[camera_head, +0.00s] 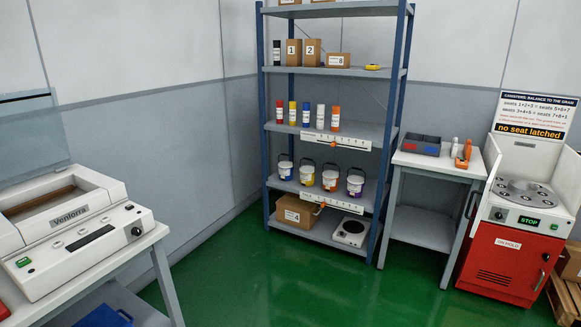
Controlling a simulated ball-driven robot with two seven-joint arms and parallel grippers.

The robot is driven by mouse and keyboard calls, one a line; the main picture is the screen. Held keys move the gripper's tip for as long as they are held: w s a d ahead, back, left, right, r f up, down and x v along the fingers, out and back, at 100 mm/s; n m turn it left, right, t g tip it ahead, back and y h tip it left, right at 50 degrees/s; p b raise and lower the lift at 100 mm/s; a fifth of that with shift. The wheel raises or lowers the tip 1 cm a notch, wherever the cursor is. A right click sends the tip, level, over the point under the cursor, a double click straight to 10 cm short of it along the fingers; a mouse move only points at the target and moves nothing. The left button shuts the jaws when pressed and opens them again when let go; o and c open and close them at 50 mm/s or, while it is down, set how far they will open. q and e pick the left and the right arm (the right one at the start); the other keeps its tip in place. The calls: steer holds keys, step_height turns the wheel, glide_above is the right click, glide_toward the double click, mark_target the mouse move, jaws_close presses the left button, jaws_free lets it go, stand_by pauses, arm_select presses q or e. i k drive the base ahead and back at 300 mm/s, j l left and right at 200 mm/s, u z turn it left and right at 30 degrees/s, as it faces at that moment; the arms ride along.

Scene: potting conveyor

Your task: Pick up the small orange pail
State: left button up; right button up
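The small orange pail (330,181) is a white bucket with an orange-yellow band and a thin wire handle. It stands upright on a lower shelf of the blue-framed shelving unit (375,190), third from the left in a row of similar pails. A pail with a blue band (285,172) and one with a reddish band (307,177) stand to its left. A pail with a purple band (355,186) stands to its right. Neither of my grippers is in view.
Colored bottles (306,114) stand one shelf above the pails. A box (297,212) and a hotplate (351,232) sit below. A side table (437,166) and a red-fronted balancing machine (501,262) are at right. A white machine (75,235) is at left. The green floor is clear.

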mark_target(330, 178)
steer(key=i, duration=1.85)
steer(key=i+z, duration=0.25)
steer(key=i, duration=0.15)
steer(key=i+j+z, duration=0.4)
steer(key=i+z, duration=0.15)
steer(key=i, duration=0.2)
